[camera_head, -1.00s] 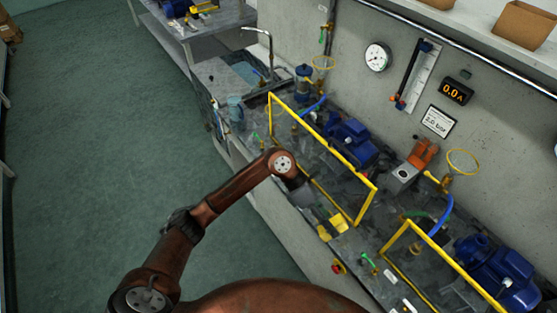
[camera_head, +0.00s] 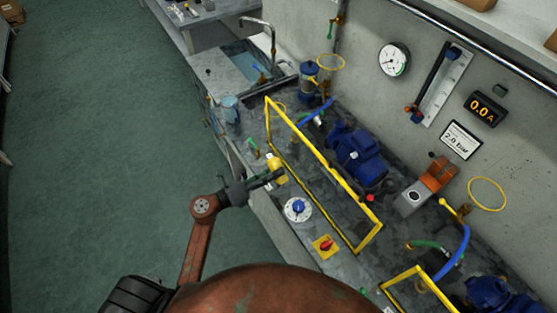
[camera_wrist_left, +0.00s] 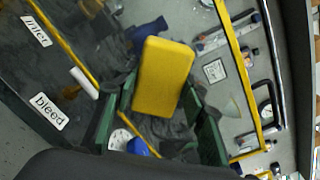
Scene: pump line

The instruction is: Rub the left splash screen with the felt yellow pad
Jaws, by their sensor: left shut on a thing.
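My left gripper (camera_head: 264,180) is shut on the felt yellow pad (camera_head: 277,168). In the left wrist view the yellow pad (camera_wrist_left: 163,77) sits between the two green-edged fingers. The left splash screen (camera_head: 368,239) is a clear panel in a yellow frame, standing along the front of the bench before a blue pump. The pad is at the front side of the screen, by its lower far-left corner. I cannot tell whether it touches the panel. My right gripper is not in view.
A white dial with a blue knob (camera_head: 298,209) and a red switch on a yellow plate (camera_head: 326,246) lie on the bench front. A second yellow-framed screen (camera_head: 404,274) stands nearer. A sink (camera_head: 247,62) is at the far end. Open floor (camera_head: 100,150) lies left.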

